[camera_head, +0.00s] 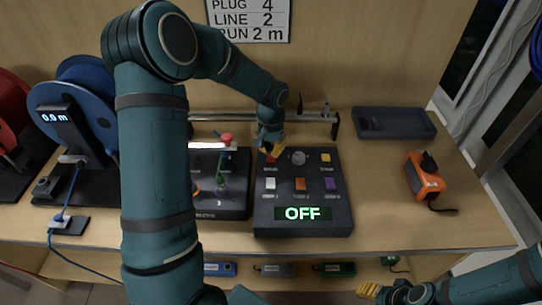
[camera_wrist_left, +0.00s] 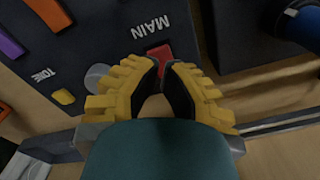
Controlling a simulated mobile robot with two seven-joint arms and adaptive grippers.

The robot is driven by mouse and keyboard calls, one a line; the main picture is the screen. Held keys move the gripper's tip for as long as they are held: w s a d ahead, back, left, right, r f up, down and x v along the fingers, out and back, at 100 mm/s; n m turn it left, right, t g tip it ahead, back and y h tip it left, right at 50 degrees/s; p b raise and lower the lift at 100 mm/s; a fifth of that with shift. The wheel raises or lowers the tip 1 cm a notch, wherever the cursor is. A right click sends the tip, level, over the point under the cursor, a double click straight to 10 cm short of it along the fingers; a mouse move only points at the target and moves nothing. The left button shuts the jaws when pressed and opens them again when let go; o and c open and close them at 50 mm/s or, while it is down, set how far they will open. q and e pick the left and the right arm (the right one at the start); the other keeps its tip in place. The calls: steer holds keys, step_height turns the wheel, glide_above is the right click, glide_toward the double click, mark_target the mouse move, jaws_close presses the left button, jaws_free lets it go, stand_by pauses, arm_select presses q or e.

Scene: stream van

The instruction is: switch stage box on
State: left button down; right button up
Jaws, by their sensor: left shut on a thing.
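The stage box (camera_head: 343,200) is a dark panel in the middle of the bench, and its green display (camera_head: 302,213) reads OFF. It carries a red MAIN switch, a grey knob (camera_head: 298,158), a yellow TONE button (camera_head: 325,157) and a row of coloured switches. My left gripper (camera_head: 271,150) points down at the box's far left corner. In the left wrist view its yellow fingers (camera_wrist_left: 166,70) are closed in at the red MAIN switch (camera_wrist_left: 159,54), shut on it; the contact is partly hidden. My right gripper (camera_head: 385,291) is at the lower right, off the bench.
A second dark box (camera_head: 236,205) stands just left of the stage box. A metal rail (camera_head: 310,118) runs behind. An orange device (camera_head: 424,176) and a dark tray (camera_head: 395,123) are on the right. A blue cable reel (camera_head: 88,85) stands at left. Bare bench lies right of the box.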

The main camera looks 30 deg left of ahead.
mark_target(271, 159)
arm_select(q)
steer(key=shift+f+b, duration=1.25)
steer(key=shift+f, duration=0.55)
stand_by(1.2)
steer(key=shift+r+p, duration=2.55)
steer(key=shift+r, duration=1)
